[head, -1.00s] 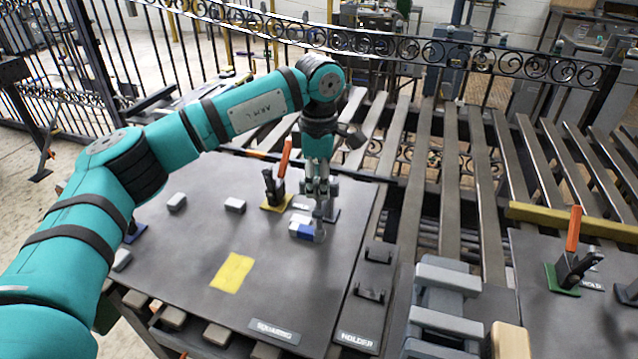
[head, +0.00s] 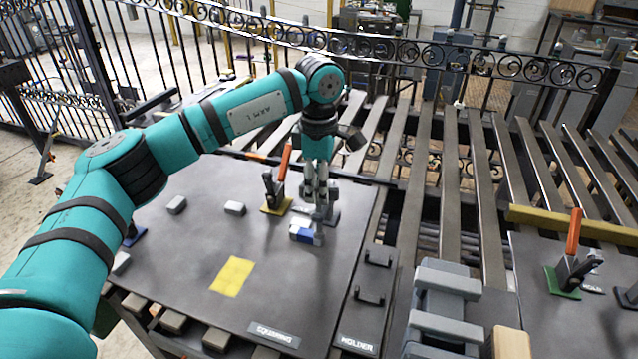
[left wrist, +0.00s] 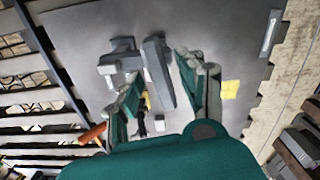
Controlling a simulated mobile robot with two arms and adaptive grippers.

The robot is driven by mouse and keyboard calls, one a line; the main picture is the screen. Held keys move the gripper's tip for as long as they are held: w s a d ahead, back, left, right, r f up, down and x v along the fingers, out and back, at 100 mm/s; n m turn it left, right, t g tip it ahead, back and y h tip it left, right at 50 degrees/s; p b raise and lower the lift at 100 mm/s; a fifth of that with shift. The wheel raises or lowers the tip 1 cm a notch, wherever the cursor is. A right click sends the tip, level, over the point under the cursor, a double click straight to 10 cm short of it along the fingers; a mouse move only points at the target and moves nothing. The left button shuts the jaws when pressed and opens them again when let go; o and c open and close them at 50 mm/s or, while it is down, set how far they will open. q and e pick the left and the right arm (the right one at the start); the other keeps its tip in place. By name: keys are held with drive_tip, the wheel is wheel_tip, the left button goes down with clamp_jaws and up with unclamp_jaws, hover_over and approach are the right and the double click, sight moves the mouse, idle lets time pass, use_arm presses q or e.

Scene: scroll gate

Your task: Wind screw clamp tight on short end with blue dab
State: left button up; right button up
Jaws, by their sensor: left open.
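My left gripper (head: 319,208) points down over the far right part of the dark left plate (head: 200,270). It is open. A small grey piece with a blue dab (head: 306,237) lies just below and in front of the fingers in the head view. In the left wrist view my left gripper (left wrist: 160,88) has its fingers apart on either side of a long grey bar (left wrist: 157,72). A grey clamp-like block (left wrist: 121,60) is beside the bar, next to one finger. I cannot tell if the fingers touch anything. The clamp's screw is not clear. My right gripper is not in view.
A toggle clamp with an orange handle (head: 284,160) stands close left of the gripper. Small grey blocks (head: 235,208) and a yellow patch (head: 232,277) are on the plate. The holder strip (head: 364,315) runs along its right side.

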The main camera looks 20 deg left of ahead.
use_arm(q)
wheel_tip(320, 180, up, 12)
idle(0.4)
